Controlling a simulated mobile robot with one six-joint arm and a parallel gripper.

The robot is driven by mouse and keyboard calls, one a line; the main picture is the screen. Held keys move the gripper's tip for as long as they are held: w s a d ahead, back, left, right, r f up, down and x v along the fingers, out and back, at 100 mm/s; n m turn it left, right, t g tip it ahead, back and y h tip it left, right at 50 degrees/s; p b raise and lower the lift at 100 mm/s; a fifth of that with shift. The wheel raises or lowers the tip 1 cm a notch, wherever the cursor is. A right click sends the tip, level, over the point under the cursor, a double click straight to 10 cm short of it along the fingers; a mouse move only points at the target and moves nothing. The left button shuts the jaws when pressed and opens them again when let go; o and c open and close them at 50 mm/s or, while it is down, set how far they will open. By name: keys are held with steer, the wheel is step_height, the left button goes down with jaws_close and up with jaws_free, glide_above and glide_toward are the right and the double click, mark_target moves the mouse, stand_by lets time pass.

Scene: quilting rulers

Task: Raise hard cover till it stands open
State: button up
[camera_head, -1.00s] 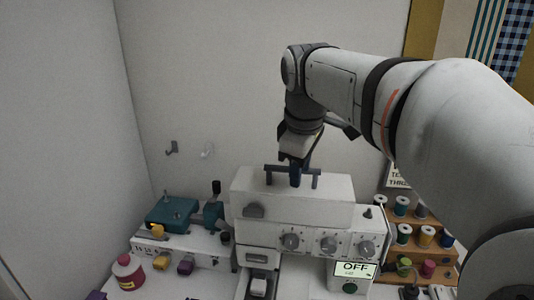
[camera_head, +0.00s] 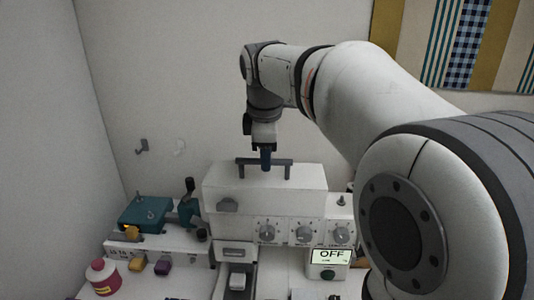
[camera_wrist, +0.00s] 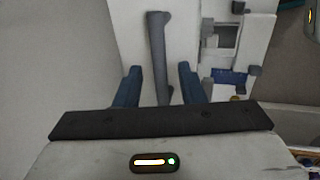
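The hard cover (camera_head: 300,175) is a white box-like lid on top of the sewing machine, and it looks closed. A dark grey bar handle (camera_head: 280,162) on two posts stands on its top; it also shows as a long grey bar in the wrist view (camera_wrist: 157,45). My gripper (camera_head: 266,166) points down at the middle of the handle. In the wrist view my gripper (camera_wrist: 159,70) has its two blue fingers apart, one on each side of the bar, with gaps on both sides. The exact finger depth relative to the bar is unclear.
The machine front has several dials (camera_head: 304,233) and an OFF display (camera_head: 330,256). A teal device (camera_head: 146,212), a pink bottle (camera_head: 102,276) and small spools stand at left. Wall hooks (camera_head: 142,146) are behind. A striped quilt (camera_head: 460,45) hangs at back right.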

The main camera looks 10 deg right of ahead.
steer(key=shift+f, duration=0.1)
jaws_close()
stand_by(0.3)
